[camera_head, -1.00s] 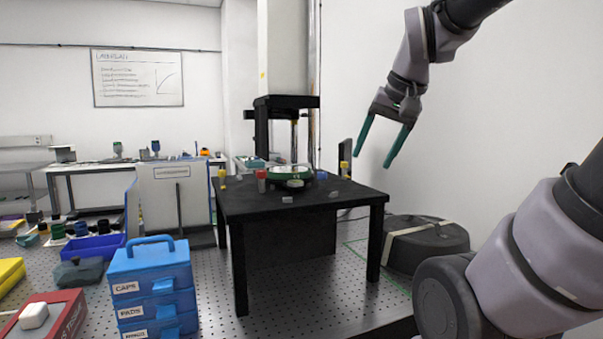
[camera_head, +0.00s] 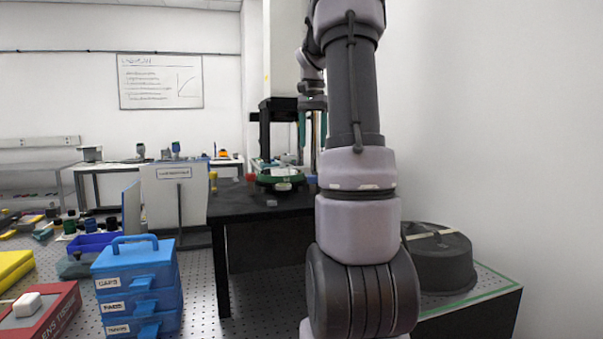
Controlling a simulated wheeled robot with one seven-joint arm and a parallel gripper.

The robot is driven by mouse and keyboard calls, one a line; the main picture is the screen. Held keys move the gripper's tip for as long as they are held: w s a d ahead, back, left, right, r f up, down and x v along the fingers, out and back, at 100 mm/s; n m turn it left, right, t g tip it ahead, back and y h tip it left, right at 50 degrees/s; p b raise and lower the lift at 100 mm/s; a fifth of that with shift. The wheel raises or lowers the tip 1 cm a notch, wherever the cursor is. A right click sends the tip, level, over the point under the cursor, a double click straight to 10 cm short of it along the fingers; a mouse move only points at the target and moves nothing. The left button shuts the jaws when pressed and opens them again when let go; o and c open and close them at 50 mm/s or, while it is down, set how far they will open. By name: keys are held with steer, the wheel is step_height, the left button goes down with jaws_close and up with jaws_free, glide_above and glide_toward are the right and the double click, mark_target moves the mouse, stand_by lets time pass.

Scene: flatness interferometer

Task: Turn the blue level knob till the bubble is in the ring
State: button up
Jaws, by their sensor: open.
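A dark table (camera_head: 262,205) carries a round green-rimmed stage (camera_head: 280,178) under a tall column instrument (camera_head: 284,50). The bubble and ring are too small to tell. My gripper (camera_head: 312,145) is partly hidden behind my own arm. Its green fingers point down, apart and empty, in the picture just above and right of the stage.
Blue stacked drawers (camera_head: 137,285) stand at front left. A black round case (camera_head: 437,262) lies at right. A white panel (camera_head: 173,193) stands behind left.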

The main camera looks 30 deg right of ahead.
mark_target(313, 176)
step_height(313, 176, down, 10)
steer(key=shift+f, duration=0.1)
stand_by(0.4)
jaws_close()
